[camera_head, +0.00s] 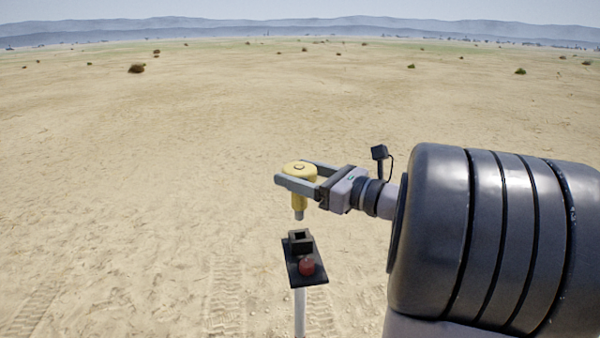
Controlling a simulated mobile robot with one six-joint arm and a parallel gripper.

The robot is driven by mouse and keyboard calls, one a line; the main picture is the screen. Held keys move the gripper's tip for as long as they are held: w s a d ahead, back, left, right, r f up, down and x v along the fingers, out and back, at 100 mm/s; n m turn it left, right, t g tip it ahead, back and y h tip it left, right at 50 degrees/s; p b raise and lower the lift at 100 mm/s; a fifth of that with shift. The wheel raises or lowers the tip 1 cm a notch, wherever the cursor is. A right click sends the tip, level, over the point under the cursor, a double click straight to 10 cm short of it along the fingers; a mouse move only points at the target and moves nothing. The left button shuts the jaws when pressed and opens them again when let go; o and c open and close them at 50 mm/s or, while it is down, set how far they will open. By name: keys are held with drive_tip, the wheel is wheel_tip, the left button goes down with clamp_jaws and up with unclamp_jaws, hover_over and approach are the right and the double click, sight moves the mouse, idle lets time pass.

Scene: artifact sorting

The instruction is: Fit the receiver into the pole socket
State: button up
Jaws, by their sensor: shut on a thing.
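The receiver (299,201) is a yellow piece with a round, wide top and a narrower stem that ends in a grey tip. My gripper (296,176) is shut on the receiver and holds it upright, fingers on either side just below its top. The pole socket (300,241) is a black square block with an opening on top, on a dark plate. The receiver's grey tip is above the socket, apart from it, with a small gap in the picture. The inside of the socket is dark.
A red knob-like part (306,266) sits on the dark plate (291,268) in front of the socket. A thin white pole (300,315) carries the plate. Around it is open sandy ground with tyre tracks. Small bushes (136,68) are far off.

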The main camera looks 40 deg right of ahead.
sight(306, 206)
drive_tip(key=f+b, duration=0.1)
drive_tip(key=f, duration=0.1)
drive_tip(key=shift+s+f+b, duration=0.3)
drive_tip(key=shift+b, duration=0.05)
drive_tip(key=shift+w+f, duration=0.1)
drive_tip(key=shift+f, duration=0.2)
drive_tip(key=shift+w, duration=0.2)
drive_tip(key=shift+s, duration=0.2)
drive_tip(key=shift+w, duration=0.15)
drive_tip(key=shift+b, duration=0.3)
drive_tip(key=shift+f+b, duration=1.7)
drive_tip(key=shift+f, duration=0.3)
drive_tip(key=o, duration=1.8)
